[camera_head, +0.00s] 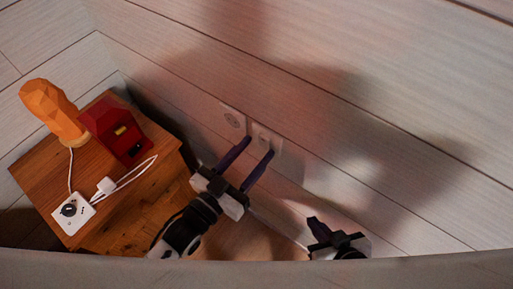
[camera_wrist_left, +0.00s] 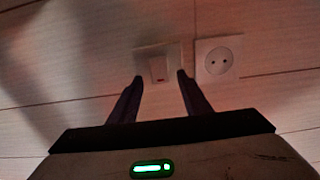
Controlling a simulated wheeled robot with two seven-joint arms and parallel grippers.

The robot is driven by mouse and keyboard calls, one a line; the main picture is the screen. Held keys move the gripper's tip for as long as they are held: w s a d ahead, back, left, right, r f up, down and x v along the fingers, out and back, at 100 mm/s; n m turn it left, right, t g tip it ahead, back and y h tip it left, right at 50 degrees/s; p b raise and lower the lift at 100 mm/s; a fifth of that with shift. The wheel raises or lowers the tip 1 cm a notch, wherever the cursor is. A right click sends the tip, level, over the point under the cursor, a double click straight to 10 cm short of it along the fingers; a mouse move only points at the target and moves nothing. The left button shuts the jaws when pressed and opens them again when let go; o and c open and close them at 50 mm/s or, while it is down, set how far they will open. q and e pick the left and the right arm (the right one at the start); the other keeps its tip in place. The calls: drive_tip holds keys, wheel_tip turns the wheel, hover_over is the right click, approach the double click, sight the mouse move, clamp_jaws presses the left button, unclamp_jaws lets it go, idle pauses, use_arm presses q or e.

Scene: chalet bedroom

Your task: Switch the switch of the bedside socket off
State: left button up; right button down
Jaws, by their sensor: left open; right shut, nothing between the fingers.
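In the left wrist view the switch (camera_wrist_left: 158,66) shows a square plate with a rocker, left of the socket (camera_wrist_left: 219,60). I cannot tell which way the rocker is tipped. My left gripper (camera_head: 260,146) is open and empty. Its fingertips point at the wall and appear on either side of the switch's lower part; contact cannot be told. My right gripper (camera_head: 314,223) is shut and empty, low and to the right, away from the switch.
A wooden nightstand (camera_head: 160,165) stands left of my left arm. On it are an orange faceted lamp (camera_head: 54,110), a red block-shaped object (camera_head: 118,132), a white plug with cable (camera_head: 106,186) and a white box with a black round part (camera_head: 73,211). The wall to the right is bare.

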use_arm(q)
drive_tip(key=shift+w+d, duration=0.45)
drive_tip(key=shift+w, duration=0.1)
drive_tip(key=c, duration=1)
drive_tip(key=shift+f+b, duration=0.2)
drive_tip(key=shift+b, duration=0.2)
drive_tip(key=shift+c, duration=0.2)
drive_tip(key=t+b, duration=0.1)
drive_tip(key=b, duration=0.1)
drive_tip(key=shift+f+h+b, duration=0.2)
drive_tip(key=shift+h+b, duration=0.1)
drive_tip(key=shift+r, duration=0.15)
drive_tip(key=o, duration=1)
drive_tip(key=shift+o, duration=0.2)
